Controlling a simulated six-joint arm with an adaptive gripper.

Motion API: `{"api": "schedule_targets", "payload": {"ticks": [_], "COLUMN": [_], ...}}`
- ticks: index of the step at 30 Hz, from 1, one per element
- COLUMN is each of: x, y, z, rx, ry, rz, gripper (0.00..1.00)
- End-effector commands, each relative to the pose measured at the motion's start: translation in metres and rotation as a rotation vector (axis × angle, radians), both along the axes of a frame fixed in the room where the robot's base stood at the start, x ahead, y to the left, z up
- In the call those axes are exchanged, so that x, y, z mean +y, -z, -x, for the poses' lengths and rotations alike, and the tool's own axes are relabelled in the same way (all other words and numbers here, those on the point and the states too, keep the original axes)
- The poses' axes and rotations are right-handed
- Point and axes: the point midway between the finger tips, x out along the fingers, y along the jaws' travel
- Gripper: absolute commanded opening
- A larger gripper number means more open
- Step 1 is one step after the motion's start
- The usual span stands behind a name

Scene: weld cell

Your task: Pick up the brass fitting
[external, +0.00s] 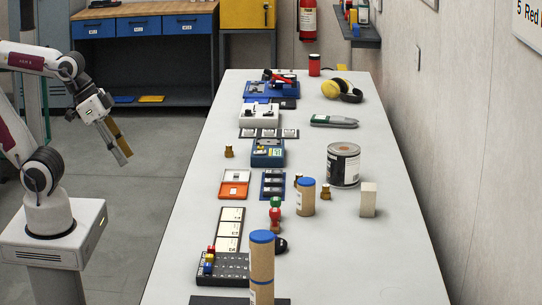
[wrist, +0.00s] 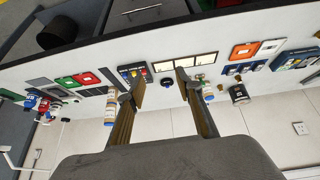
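A small brass fitting (external: 229,151) stands alone near the left edge of the long table in the external view, left of a blue box. My gripper (external: 122,152) hangs off the table's left side, well away from these pieces. In the wrist view its two fingers (wrist: 157,88) are spread apart with nothing between them.
A blue-capped cardboard tube (external: 305,198), a grey can (external: 343,164) and a pale block (external: 368,199) stand on the right part of the table. An orange and white tray (external: 233,190) lies on the left part. The front right surface (external: 360,265) is clear.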

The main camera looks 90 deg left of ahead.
Motion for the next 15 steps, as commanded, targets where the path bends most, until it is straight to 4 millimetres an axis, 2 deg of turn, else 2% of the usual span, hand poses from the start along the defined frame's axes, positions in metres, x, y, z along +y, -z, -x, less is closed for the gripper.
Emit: {"api": "schedule_targets", "payload": {"ticks": [8,15], "x": [-0.010,-0.010], "y": [-0.018,-0.030], "z": [-0.066,-0.128], "rx": [-0.082,-0.161], "ry": [-0.011,-0.041], "rz": [0.066,0.114], "gripper": [0.35,0.35]}}
